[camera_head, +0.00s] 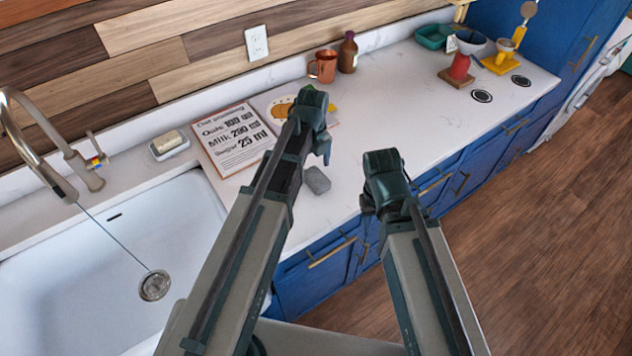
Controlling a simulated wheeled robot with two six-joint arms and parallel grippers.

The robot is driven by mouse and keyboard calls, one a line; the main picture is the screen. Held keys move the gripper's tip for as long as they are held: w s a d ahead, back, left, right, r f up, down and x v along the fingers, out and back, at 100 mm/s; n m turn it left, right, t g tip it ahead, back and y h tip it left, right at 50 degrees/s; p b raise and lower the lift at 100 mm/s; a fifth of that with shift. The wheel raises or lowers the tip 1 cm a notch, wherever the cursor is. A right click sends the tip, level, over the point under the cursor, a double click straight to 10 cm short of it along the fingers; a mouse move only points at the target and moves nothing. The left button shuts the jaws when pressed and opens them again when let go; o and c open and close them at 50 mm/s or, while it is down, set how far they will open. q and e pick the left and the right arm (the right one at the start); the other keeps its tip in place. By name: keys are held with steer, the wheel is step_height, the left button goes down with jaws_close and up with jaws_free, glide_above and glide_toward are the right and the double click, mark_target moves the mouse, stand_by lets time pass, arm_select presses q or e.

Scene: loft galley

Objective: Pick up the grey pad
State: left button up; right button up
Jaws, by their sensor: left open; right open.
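The grey pad (316,180) is a small, rounded dark-grey block. It lies on the white countertop (420,130), between my two arms and near the counter's front edge. My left gripper (324,150) is above the counter, just beyond the pad in the picture, and does not appear to touch it. My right gripper (367,203) is to the right of the pad, near the counter's front edge, and apart from it. Both grippers are open, with their fingers partly hidden by my own wrists. Nothing shows held in either.
A recipe sheet (233,140) lies left of my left gripper, beside the white sink (110,255). A copper mug (323,66) and brown bottle (348,53) stand at the wall. A red item (459,67) and yellow stand (499,65) are further right. The right-middle counter is clear.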

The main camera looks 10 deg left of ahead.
mark_target(314, 174)
arm_select(q)
steer(key=f+b, duration=0.4)
steer(key=f, duration=0.1)
steer(key=shift+w+d, duration=0.1)
steer(key=shift+w, duration=0.15)
steer(key=shift+r, duration=0.1)
steer(key=c, duration=1.3)
